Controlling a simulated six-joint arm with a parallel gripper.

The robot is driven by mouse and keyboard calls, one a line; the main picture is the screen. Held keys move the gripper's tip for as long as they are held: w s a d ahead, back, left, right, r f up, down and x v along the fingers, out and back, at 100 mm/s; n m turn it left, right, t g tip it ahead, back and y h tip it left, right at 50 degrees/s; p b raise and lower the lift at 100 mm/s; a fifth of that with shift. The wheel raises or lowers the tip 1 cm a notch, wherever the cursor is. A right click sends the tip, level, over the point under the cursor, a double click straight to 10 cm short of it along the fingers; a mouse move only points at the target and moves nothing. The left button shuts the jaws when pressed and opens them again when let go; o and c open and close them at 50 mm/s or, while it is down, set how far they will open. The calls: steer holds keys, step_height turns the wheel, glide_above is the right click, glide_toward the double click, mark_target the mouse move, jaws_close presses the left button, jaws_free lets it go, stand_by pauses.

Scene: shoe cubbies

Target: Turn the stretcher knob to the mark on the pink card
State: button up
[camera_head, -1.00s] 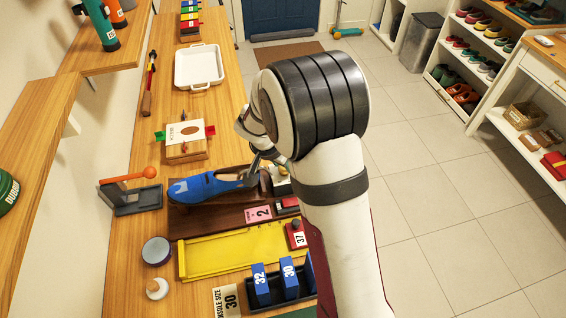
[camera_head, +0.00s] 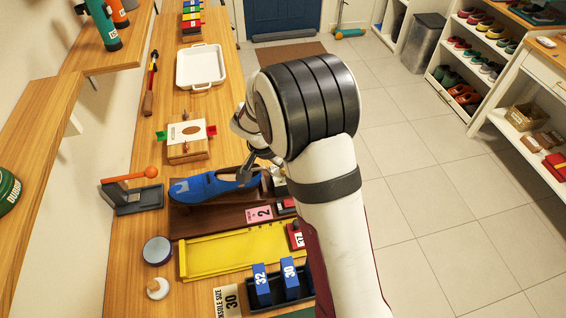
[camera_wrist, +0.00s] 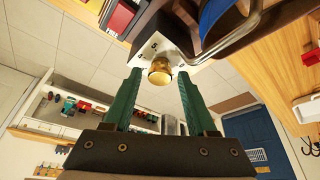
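The brass stretcher knob (camera_wrist: 160,72) shows in the wrist view on a white dial plate (camera_wrist: 152,48) with dark numerals, only partly readable. My gripper (camera_wrist: 160,78) is open. Its two green fingers stand on either side of the knob, with a visible gap on each side. I cannot tell how deep the knob sits between the tips. In the head view my arm hides the knob and most of the dial. The blue shoe (camera_head: 205,186) lies on the brown stretcher base (camera_head: 190,222). The pink card (camera_head: 259,214) on the base front reads 2.
A bent metal rod (camera_wrist: 240,38) passes close to the dial. A yellow tray (camera_head: 215,255), a dark rack with blue number blocks (camera_head: 262,283) and a red block marked 37 (camera_head: 296,237) lie nearer. A wooden board with a card (camera_head: 187,150) stands behind the shoe.

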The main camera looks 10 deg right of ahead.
steer(key=shift+o, duration=0.5)
steer(key=shift+r, duration=0.1)
steer(key=shift+a+r, duration=0.1)
steer(key=shift+r, duration=0.3)
steer(key=v, duration=1.5)
steer(key=shift+f, duration=0.1)
steer(key=s+f+n+g+y, duration=0.1)
steer(key=s+n+y, duration=0.4)
steer(key=s, duration=2.2)
steer(key=shift+s+f+g, duration=0.35)
steer(key=shift+s+g, duration=0.05)
steer(key=shift+g, duration=0.5)
